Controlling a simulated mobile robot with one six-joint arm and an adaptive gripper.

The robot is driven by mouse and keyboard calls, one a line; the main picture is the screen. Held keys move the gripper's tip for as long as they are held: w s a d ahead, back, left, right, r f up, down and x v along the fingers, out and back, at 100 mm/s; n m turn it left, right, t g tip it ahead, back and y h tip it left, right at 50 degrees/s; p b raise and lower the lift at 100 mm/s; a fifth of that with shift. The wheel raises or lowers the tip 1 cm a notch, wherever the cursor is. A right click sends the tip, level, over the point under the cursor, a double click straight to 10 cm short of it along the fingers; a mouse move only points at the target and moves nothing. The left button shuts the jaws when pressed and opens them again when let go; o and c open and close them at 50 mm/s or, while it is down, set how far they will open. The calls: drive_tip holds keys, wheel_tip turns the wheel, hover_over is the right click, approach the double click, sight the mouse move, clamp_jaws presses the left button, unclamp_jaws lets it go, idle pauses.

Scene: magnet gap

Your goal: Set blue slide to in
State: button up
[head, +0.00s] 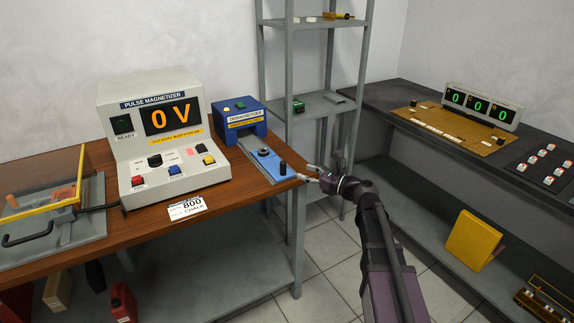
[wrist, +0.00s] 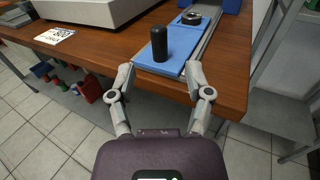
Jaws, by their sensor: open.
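The blue slide (head: 268,164) is a flat blue plate on a grey rail, drawn out in front of the blue demagnetizer (head: 238,118) near the table's right end. A black upright knob (head: 282,168) stands on its near end, and a small dark round piece lies farther back on it. In the wrist view the knob (wrist: 159,44) rises from the slide (wrist: 174,68), ahead of my gripper. My gripper (wrist: 160,76) is open and empty, its fingertips at the table's edge on either side of the slide's near end. Whether they touch anything is unclear.
The pulse magnetizer (head: 160,140) reads 0 V and stands left of the demagnetizer. A card (head: 187,208) marked 800 lies at the table's front edge. A grey shelf rack (head: 318,100) stands behind my gripper. A dark bench (head: 400,95) is at right, with open floor between.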

sight(284, 162)
drive_tip(key=x, duration=0.8)
drive_tip(key=shift+w+a, duration=0.15)
drive_tip(key=shift+a, duration=0.15)
